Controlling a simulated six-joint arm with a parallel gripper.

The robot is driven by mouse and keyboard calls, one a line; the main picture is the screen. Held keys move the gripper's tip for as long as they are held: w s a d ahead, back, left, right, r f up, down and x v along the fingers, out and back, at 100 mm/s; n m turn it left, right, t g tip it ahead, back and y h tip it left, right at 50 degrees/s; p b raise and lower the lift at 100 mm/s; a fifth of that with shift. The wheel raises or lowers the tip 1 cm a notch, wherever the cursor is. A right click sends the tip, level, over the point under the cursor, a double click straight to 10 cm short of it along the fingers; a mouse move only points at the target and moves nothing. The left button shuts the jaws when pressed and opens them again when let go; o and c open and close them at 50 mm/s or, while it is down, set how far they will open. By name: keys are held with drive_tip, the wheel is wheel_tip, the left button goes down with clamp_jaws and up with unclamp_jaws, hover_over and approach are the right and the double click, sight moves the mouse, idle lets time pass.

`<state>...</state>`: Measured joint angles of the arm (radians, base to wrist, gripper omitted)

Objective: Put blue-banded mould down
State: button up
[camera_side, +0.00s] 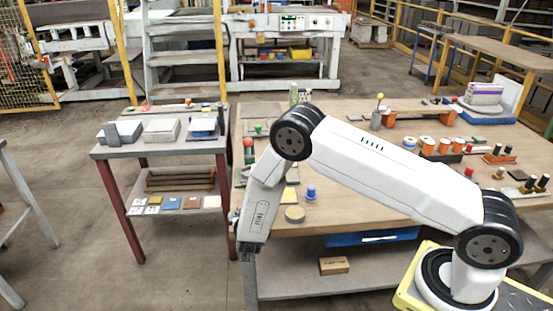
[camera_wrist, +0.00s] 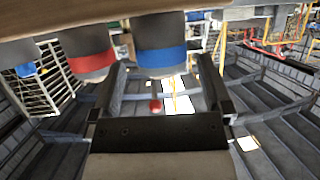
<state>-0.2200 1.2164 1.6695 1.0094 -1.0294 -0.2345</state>
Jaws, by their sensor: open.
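In the wrist view, the blue-banded mould (camera_wrist: 161,61) is a grey, round-sided piece with a wide blue band. It shows at the far end of my gripper (camera_wrist: 162,76), roughly between the two dark fingertips. My gripper is open, with a wide gap between its fingers. I cannot tell whether either finger touches the mould. A similar piece with a red band (camera_wrist: 90,62) is to its left, outside the fingers. In the side view, my forearm hangs down at the left end of the long bench (camera_side: 345,212); the fingers and the banded mould are not clear there.
A small red-legged table (camera_side: 104,152) with several boxes stands left of the bench. Orange spools (camera_side: 428,146) stand at the back right.

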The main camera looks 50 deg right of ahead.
drive_tip(key=shift+v, duration=2.15)
drive_tip(key=shift+r, duration=0.1)
drive_tip(key=s+a+r+n+g+y, duration=0.2)
drive_tip(key=s+r+n+y, duration=0.25)
drive_tip(key=r+y, duration=0.5)
drive_tip(key=s+d+r+n+g, duration=0.1)
drive_tip(key=s+r+g, duration=0.2)
drive_tip(key=s, duration=0.6)
drive_tip(key=s+d+r+n+g+h, duration=0.1)
drive_tip(key=s+r, duration=0.3)
drive_tip(key=s, duration=0.5)
drive_tip(key=shift+d+n+g, duration=0.65)
drive_tip(key=shift+d+g, duration=0.05)
drive_tip(key=shift+g, duration=0.2)
